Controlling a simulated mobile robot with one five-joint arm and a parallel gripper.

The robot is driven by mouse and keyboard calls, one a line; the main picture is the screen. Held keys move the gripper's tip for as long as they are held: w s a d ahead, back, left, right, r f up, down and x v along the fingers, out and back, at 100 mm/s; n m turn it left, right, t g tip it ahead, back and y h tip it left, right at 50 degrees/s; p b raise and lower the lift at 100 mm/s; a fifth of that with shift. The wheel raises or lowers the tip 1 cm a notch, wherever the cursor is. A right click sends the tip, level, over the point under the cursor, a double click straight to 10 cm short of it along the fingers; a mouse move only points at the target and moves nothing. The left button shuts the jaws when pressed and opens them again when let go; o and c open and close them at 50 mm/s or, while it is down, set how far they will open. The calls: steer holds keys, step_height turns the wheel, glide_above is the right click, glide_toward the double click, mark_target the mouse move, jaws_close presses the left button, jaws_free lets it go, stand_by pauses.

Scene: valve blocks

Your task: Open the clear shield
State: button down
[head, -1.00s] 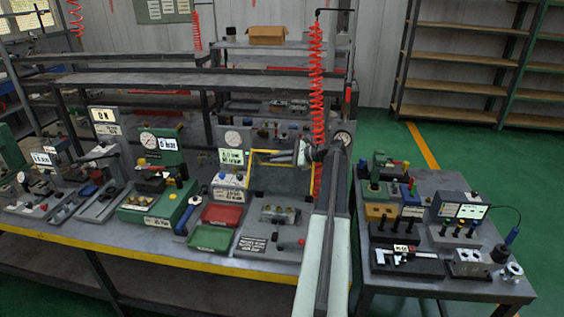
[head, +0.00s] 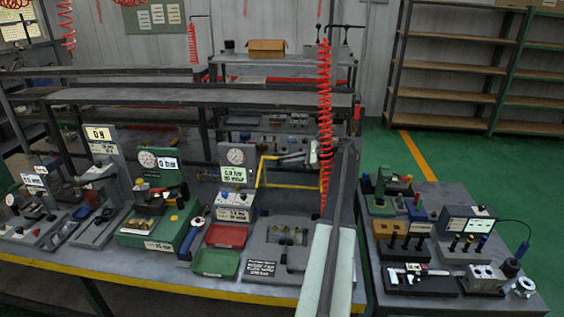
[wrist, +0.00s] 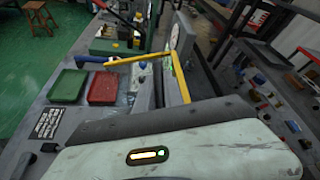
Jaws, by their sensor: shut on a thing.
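The clear shield (head: 258,172) shows mainly as a yellow frame in the head view, raised above the valve block at the middle of the bench. Its clear pane is hard to make out. The yellow frame also crosses the wrist view (wrist: 142,59), with one bar running down to the right. My gripper (head: 282,158) is at the upper right of the frame and is shut on it. Its fingertips are small in the head view and hidden in the wrist view.
A gauge stand with a green display (head: 234,175) stands left of the shield. A red tray (head: 226,236) and a green tray (head: 216,263) lie in front of it. A red coiled hose (head: 325,120) hangs close by my arm. A side table (head: 400,304) with instruments stands at right.

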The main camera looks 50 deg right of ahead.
mark_target(307, 171)
steer(key=shift+s+d, duration=0.15)
steer(key=c, duration=1.5)
jaws_free()
steer(key=shift+s, duration=0.1)
steer(key=shift+o, duration=0.2)
steer(key=shift+w, duration=0.2)
steer(key=p+v, duration=0.2)
steer(key=v, duration=0.5)
steer(key=shift+r+p, duration=0.15)
steer(key=shift+p, duration=0.25)
steer(key=shift+s, duration=0.35)
